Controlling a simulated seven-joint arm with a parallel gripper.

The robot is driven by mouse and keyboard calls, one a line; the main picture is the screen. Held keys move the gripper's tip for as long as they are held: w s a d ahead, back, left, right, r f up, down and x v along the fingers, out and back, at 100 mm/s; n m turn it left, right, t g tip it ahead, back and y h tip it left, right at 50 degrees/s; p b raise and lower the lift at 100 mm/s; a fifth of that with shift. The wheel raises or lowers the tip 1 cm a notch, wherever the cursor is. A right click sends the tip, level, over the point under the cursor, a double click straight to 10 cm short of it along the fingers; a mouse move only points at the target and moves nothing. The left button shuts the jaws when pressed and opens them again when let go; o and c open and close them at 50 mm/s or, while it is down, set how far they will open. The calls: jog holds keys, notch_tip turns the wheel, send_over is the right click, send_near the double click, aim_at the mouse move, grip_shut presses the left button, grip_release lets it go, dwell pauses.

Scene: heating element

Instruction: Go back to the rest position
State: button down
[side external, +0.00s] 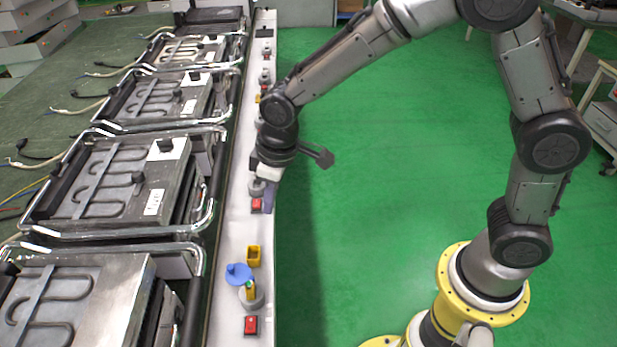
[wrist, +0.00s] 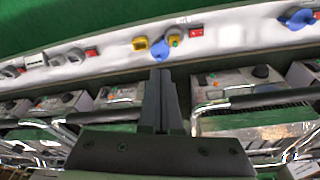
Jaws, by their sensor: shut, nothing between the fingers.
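My gripper (side external: 268,196) is low over the white rail (side external: 236,225) in the side view, next to a red switch (side external: 256,205). Its fingers partly hide the rail there. In the wrist view my gripper (wrist: 161,72) shows its two dark fingers together, with nothing between them. Beyond the fingertips in that view are a blue knob (wrist: 160,50), a yellow block (wrist: 139,44) and a red switch (wrist: 196,32) on the white rail. I cannot tell whether the fingers touch anything.
Several heating element units (side external: 130,185) with metal frames stand in a row left of the rail. A blue knob (side external: 238,273), a yellow block (side external: 253,254) and a red switch (side external: 251,325) sit on the near rail. The green floor (side external: 390,180) right of the rail is clear.

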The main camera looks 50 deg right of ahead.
jog(key=s+d+r+m+t, duration=0.3)
jog(key=s+d+r+m, duration=0.1)
jog(key=s+d+r, duration=1.05)
jog(key=s+d+m, duration=0.1)
jog(key=s+d, duration=0.1)
jog(key=s, duration=0.6)
jog(key=shift+f+m+t+h, duration=0.3)
jog(key=shift+f+t+h, duration=0.05)
jog(key=shift+t+h, duration=0.05)
